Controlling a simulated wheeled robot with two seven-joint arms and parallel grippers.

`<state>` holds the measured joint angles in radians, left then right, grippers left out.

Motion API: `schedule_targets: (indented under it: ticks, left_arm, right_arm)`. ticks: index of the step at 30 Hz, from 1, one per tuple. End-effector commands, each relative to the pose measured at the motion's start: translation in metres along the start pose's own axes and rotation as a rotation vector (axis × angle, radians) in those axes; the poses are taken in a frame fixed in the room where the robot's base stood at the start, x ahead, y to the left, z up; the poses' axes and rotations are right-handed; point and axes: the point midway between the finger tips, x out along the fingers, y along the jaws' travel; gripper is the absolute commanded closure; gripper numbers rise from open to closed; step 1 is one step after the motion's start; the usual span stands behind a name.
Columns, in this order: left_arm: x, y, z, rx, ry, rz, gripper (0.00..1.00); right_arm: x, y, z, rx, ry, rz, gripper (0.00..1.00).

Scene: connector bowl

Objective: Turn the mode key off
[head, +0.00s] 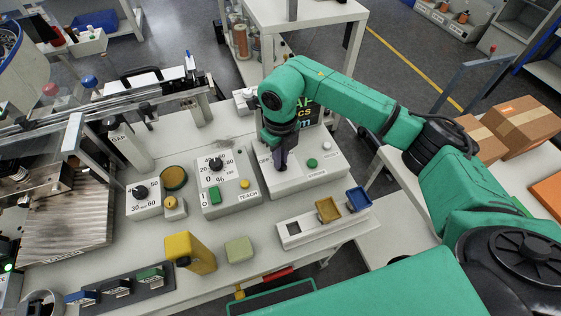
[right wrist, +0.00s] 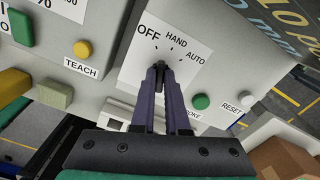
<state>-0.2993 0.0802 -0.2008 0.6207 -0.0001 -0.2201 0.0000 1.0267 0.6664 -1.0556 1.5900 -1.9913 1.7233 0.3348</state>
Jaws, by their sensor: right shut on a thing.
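The mode key (right wrist: 159,76) is a small dark key on a white plate marked OFF, HAND and AUTO in the right wrist view. My right gripper (right wrist: 160,72) is shut on it, with its fingertips at the plate. The fingers cover most of the key, so I cannot tell which mark it points to. In the head view my right gripper (head: 282,168) reaches down onto the light grey mode box (head: 305,180), and the key is hidden there. My left gripper is not in view.
On the mode box, right of the key, are a green button (head: 311,163) and a white RESET button (head: 327,146). The TEACH box (head: 229,201) stands close on the left.

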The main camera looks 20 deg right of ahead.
Motion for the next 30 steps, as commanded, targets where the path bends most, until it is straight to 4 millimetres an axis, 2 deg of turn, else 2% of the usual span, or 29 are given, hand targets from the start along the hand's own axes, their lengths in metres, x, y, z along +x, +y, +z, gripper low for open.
schedule_targets:
  ticks: [1, 3, 12, 21, 30]
  left_arm:
    - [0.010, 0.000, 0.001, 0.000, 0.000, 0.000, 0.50]
    - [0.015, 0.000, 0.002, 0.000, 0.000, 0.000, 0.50]
    - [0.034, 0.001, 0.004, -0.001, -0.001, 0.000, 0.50]
    - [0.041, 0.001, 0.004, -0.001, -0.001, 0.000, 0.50]
    - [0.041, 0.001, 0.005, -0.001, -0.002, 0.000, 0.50]
  right_arm:
    - [0.004, -0.001, 0.001, -0.040, -0.004, -0.002, 1.00]
    - [0.003, 0.000, 0.001, -0.098, -0.004, -0.001, 1.00]
    - [0.001, 0.000, 0.001, -0.307, -0.004, -0.002, 1.00]
    - [-0.001, 0.000, 0.001, -0.406, -0.004, -0.002, 1.00]
    - [-0.002, 0.000, 0.001, -0.420, -0.005, -0.002, 1.00]
